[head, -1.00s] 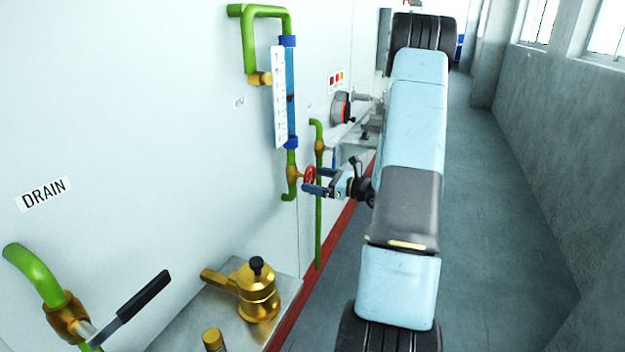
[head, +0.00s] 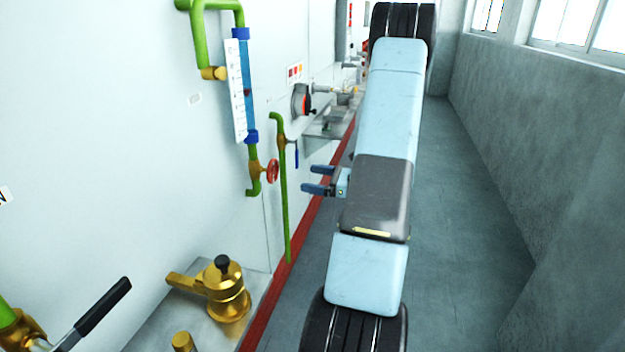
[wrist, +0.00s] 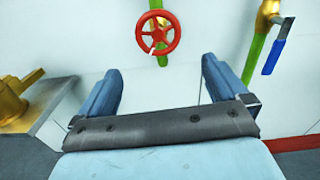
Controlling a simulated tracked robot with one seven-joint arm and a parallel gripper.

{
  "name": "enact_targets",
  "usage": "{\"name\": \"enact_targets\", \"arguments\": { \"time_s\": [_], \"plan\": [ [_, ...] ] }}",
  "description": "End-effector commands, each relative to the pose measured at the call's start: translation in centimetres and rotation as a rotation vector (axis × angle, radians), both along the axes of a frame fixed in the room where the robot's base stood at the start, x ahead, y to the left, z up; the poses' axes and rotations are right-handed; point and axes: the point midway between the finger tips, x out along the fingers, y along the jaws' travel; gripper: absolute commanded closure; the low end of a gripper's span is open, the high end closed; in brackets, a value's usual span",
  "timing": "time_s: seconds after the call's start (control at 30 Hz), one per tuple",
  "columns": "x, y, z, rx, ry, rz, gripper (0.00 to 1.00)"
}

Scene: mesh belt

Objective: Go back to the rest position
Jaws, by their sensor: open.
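My gripper (head: 318,180) is open and empty, with its two blue fingers pointing left toward the wall. It stands to the right of the red handwheel (head: 272,171), with a clear gap between them. In the wrist view my gripper (wrist: 160,95) shows both fingers spread apart, and the red handwheel (wrist: 158,33) is ahead of them, centred and untouched. The handwheel sits on a brass valve under a blue sight tube (head: 245,90) with a white scale. Part of my gripper is hidden behind my arm in the head view.
A green pipe with a blue-handled valve (head: 296,155) stands just right of the handwheel. A brass fitting (head: 226,290) sits on a metal ledge at lower left. A black lever (head: 102,305) is nearer. A grey wall (head: 520,130) bounds the clear floor on the right.

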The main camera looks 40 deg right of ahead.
Motion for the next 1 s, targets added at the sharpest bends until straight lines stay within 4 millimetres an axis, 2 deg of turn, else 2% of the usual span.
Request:
{"name": "enact_targets", "arguments": {
  "time_s": [0.33,0.47,0.67,0.8,1.0],
  "plan": [
    [0.0,0.1,0.1,-0.002,0.000,0.003,0.00],
    [0.2,1.5,1.0,-0.037,-0.002,0.046,0.00],
    [-0.1,7.2,4.4,-0.191,-0.005,0.231,0.00],
    [-1.1,11.6,6.7,-0.328,-0.015,0.379,0.00],
    [-3.4,17.1,9.3,-0.534,-0.042,0.579,0.00]
  ]
}}
